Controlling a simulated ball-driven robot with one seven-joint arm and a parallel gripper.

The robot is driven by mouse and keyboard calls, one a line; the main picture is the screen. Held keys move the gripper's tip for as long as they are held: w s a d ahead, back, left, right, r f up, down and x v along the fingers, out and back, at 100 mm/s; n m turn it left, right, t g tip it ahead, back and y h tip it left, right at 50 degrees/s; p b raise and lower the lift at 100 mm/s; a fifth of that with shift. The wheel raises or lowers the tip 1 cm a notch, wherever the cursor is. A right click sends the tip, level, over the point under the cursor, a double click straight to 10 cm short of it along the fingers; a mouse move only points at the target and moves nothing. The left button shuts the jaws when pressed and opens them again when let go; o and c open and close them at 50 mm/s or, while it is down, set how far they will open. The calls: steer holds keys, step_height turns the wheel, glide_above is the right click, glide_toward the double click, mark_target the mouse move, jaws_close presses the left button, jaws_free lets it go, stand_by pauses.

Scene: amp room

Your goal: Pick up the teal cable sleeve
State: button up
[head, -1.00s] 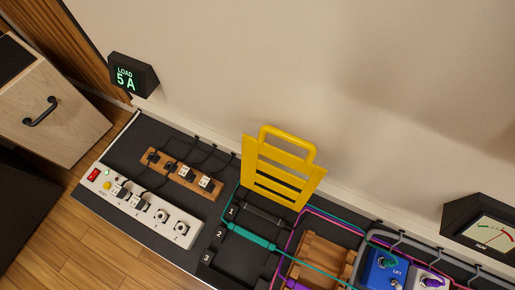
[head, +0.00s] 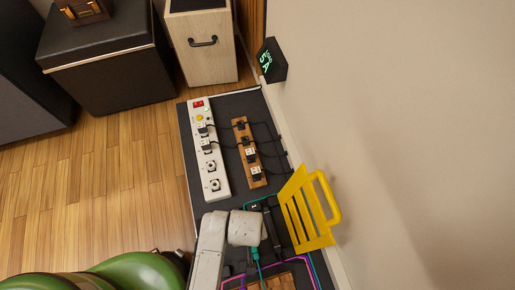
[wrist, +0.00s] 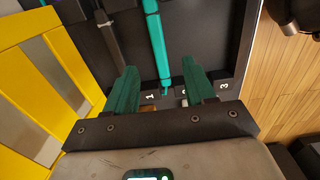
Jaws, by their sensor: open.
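The teal cable sleeve (wrist: 157,40) lies lengthwise on a black holder with numbered slots in the wrist view. A thin cable end pokes out toward my gripper. In the head view a short piece of the teal sleeve (head: 255,254) shows beside my arm, which hides the rest. My gripper (wrist: 160,82) is open and empty, with one dark green finger on each side of the sleeve's line. The sleeve's near end shows between the fingers; its body is beyond the fingertips. I cannot tell the height gap. In the head view the fingers are hidden.
A dark sleeve (wrist: 114,45) lies parallel, left of the teal one. A yellow slatted stand (head: 305,215) rises close by against the wall. A white power strip (head: 206,150) and a wooden socket block (head: 250,155) hold plugs with black cords. Magenta and teal cables run nearby.

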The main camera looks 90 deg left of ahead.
step_height(320, 180, down, 5)
steer(key=b, duration=0.2)
steer(key=shift+s+a+f+b, duration=0.1)
steer(key=shift+f+b, duration=0.1)
steer(key=shift+b, duration=0.15)
steer(key=f+b, duration=0.2)
steer(key=f, duration=0.1)
steer(key=f+b, duration=0.2)
steer(key=shift+a+f, duration=0.1)
steer(key=shift+a, duration=0.25)
steer(key=shift+c, duration=0.2)
jaws_close()
